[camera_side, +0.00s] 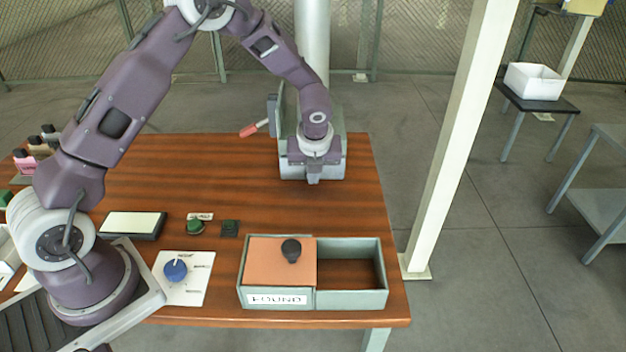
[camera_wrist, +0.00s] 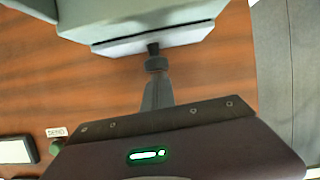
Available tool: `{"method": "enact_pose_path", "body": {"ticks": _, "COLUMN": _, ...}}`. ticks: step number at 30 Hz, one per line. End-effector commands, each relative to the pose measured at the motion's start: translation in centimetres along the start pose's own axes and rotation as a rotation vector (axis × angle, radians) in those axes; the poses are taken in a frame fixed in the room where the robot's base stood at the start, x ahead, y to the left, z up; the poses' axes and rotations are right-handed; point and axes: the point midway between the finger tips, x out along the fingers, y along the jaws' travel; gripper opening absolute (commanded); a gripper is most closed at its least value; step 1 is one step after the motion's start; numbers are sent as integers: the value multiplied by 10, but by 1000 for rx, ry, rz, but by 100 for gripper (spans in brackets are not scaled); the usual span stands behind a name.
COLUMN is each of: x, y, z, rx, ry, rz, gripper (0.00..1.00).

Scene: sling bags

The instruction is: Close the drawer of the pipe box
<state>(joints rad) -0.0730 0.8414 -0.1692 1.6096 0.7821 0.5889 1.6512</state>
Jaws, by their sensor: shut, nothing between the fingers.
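A grey-green box, apparently the pipe box (camera_side: 283,112), stands at the back right of the table, largely hidden behind my arm. Its low front part (camera_side: 335,170) shows around my gripper (camera_side: 313,181). In the wrist view the box (camera_wrist: 110,18) fills the top, with a pale drawer-like front (camera_wrist: 190,37) along its lower edge. My gripper (camera_wrist: 154,62) is shut and empty, pointing at this front. A small dark piece, perhaps a knob, shows at its tip; I cannot tell if they touch. How far the drawer stands out is unclear.
A box labelled FOUND (camera_side: 350,299) with an orange lid (camera_side: 265,262) stands at the front right. A red-handled lever (camera_side: 249,130) sticks out left of the back box. A blue dial plate (camera_side: 195,290), green button (camera_side: 195,227) and pale pad (camera_side: 131,223) lie left. The table's middle is clear.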

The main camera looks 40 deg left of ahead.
Motion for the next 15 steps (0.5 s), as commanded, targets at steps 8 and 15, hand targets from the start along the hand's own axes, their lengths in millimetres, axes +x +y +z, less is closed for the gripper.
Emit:
{"method": "enact_pose_path", "body": {"ticks": 8, "x": 2, "y": 1, "z": 10, "rx": -4, "ry": -17, "rz": -3, "gripper": 0}}
{"method": "enact_pose_path", "body": {"ticks": 15, "x": -9, "y": 1, "z": 12, "rx": -6, "ry": -21, "rz": -6, "gripper": 0}}
